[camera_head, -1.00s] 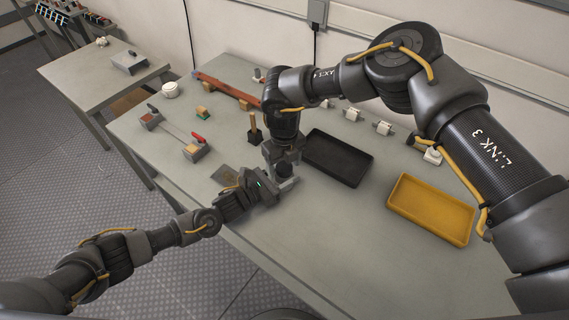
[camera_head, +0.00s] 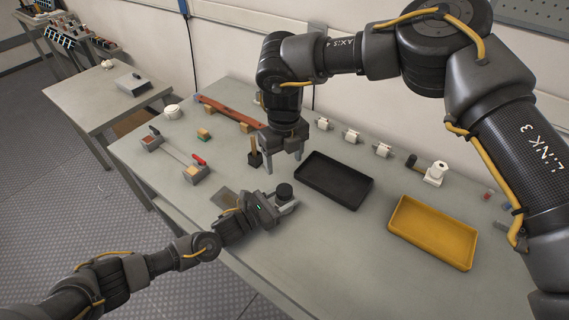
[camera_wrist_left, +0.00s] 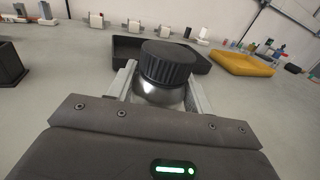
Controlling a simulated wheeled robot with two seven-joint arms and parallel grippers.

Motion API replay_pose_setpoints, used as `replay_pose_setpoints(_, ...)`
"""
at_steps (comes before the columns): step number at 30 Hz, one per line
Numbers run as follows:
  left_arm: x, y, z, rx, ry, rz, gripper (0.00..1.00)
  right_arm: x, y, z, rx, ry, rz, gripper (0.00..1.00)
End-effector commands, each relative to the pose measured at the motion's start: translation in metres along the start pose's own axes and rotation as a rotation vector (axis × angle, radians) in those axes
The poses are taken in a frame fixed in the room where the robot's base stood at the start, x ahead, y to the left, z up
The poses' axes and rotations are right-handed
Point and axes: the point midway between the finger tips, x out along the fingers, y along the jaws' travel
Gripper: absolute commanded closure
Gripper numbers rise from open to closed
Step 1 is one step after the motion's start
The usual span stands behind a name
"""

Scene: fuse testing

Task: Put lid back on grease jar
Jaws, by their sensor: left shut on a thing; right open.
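The grease jar (camera_wrist_left: 160,94) is a shiny round pot with a ribbed black lid (camera_wrist_left: 168,62) sitting on its mouth. In the head view the lid (camera_head: 284,191) is on top of the jar, close to the table's front edge. My left gripper (camera_head: 284,204) is shut on the jar from the left, its two fingers on either side of the body below the lid. The jar stands upright; whether its base touches the table is hidden. My right gripper (camera_head: 284,162) is open and empty, pointing down, beyond and apart from the lid.
A black tray (camera_head: 334,202) and a yellow tray (camera_head: 408,243) lie right of the jar. A small dark holder with a wooden handle (camera_head: 254,152) stands close to my right gripper. A red-handled fixture (camera_head: 176,151) is at left. Several white fuse holders (camera_head: 351,136) line the back.

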Motion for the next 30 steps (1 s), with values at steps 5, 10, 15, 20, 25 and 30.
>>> replay_pose_setpoints(5, 0.0, 0.0, 0.0, 0.0, 0.001, 0.0, 1.0, 0.0, 0.0, 0.0, 0.0, 0.0, 0.0, 0.31)
replay_pose_setpoints(10, 0.0, 0.0, 0.0, 0.0, 0.001, 0.0, 0.34, 0.0, 0.0, 0.0, 0.0, 0.0, 0.0, 0.31)
replay_pose_setpoints(15, 0.0, 0.0, 0.0, 0.0, 0.0, 0.0, 0.24, 0.0, 0.0, 0.0, 0.0, 0.001, 0.0, 0.31)
replay_pose_setpoints(20, -0.001, 0.0, 0.0, 0.0, 0.0, 0.0, 0.24, 0.001, 0.0, 0.0, 0.0, 0.001, 0.0, 0.31)
replay_pose_setpoints(25, -0.013, 0.001, -0.002, 0.0, 0.002, 0.001, 0.24, 0.004, 0.0, 0.0, 0.0, 0.001, 0.0, 0.31)
replay_pose_setpoints(30, -0.045, 0.0, -0.004, 0.0, 0.002, 0.001, 0.24, 0.012, 0.0, 0.0, 0.0, 0.001, 0.0, 0.31)
